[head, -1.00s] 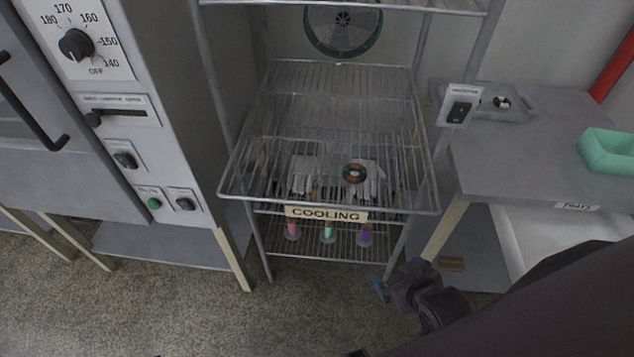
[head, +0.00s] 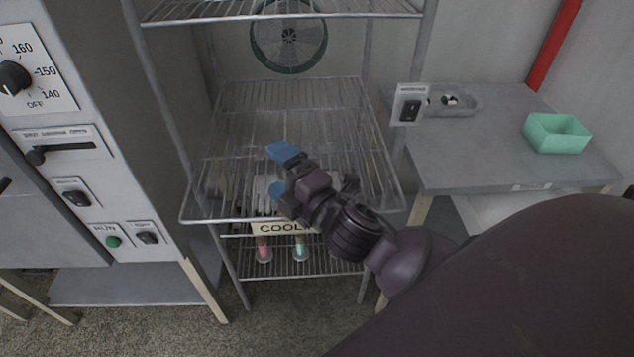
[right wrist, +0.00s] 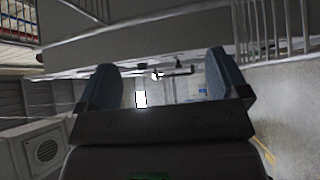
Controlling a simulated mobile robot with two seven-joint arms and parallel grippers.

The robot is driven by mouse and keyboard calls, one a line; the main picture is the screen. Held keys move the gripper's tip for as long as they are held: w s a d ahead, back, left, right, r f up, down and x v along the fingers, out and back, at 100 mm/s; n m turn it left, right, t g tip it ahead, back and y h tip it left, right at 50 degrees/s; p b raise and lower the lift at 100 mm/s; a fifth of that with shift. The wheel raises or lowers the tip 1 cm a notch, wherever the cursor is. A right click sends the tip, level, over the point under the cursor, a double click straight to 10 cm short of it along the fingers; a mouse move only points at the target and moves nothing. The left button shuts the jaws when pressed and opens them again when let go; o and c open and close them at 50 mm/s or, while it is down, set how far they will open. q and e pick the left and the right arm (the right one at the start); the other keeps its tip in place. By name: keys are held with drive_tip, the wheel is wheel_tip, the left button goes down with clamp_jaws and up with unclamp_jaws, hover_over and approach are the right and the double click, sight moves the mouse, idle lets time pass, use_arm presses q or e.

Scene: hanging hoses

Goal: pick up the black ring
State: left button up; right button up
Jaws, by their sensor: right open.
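My right gripper (head: 280,170) is open, its blue fingertips over the wire cooling rack (head: 240,125) in the head view. In the right wrist view its two blue fingers (right wrist: 161,85) stand apart with nothing between them. A small black-and-white item (head: 449,101) lies in a clear tray (head: 468,106) on the side table, to the right of the gripper; it is too small to tell whether it is the black ring. The dark ring-shaped item seen earlier on the rack is hidden behind my right gripper and arm. My left gripper is out of view.
A green bin (head: 557,134) stands on the grey side table (head: 480,160). The "COOLING" label (head: 270,228) hangs on the rack's front edge, with coloured items (head: 264,250) on the shelf below. An upper wire shelf (head: 290,12) and a fan (head: 289,38) are above and behind. A control panel is left.

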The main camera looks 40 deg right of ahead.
drive_tip(key=a+r+n+g+y, duration=0.2)
drive_tip(key=a+n+g+y, duration=0.25)
drive_tip(key=n, duration=0.55)
drive_tip(key=s+a+r+n+g+y, duration=0.1)
drive_tip(key=a+n+g+y, duration=0.3)
drive_tip(key=n, duration=0.6)
drive_tip(key=a+r+n+g+y, duration=0.2)
drive_tip(key=a+n+g+y, duration=0.15)
drive_tip(key=n+y, duration=0.4)
drive_tip(key=d+f+n+g+h, duration=0.4)
drive_tip(key=f+n+g+h, duration=0.3)
drive_tip(key=n, duration=0.6)
drive_tip(key=w+d+r+n+h, duration=0.1)
drive_tip(key=w+d+n+h, duration=0.2)
drive_tip(key=d+h, duration=0.45)
drive_tip(key=w+d+r+n+h, duration=0.1)
drive_tip(key=w+d+n+h, duration=0.3)
drive_tip(key=d, duration=0.7)
drive_tip(key=shift+m+h, duration=0.35)
drive_tip(key=shift+m, duration=0.6)
drive_tip(key=f, duration=0.1)
drive_tip(key=s+f, duration=0.1)
drive_tip(key=f, duration=0.3)
drive_tip(key=shift+s+f, duration=0.2)
drive_tip(key=shift+s, duration=0.05)
drive_tip(key=shift+d+f, duration=0.2)
drive_tip(key=shift+f, duration=2.55)
drive_tip(key=c, duration=1)
